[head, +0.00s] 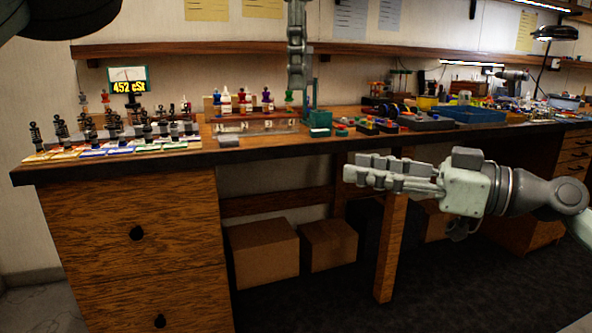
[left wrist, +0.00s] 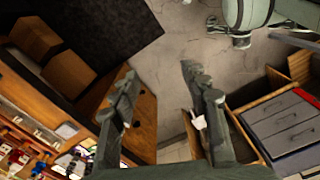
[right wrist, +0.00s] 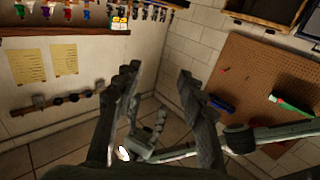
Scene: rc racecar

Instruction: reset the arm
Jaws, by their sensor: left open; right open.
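My left gripper (head: 299,84) hangs down from the top of the head view, seen edge-on in front of the wall shelf. In the left wrist view its two fingers (left wrist: 158,70) are spread with nothing between them, above the floor. My right gripper (head: 352,170) comes in from the right and points left, in front of the bench's front edge. In the right wrist view its fingers (right wrist: 158,70) are apart and empty. Part of an arm shows below and between them.
The wooden bench (head: 130,165) carries several shock absorbers, coloured bottles (head: 243,102), a blue tray (head: 466,114) and small parts. Cardboard boxes (head: 263,250) stand beneath it. A pegboard (right wrist: 262,90) shows in the right wrist view. Open floor lies in front.

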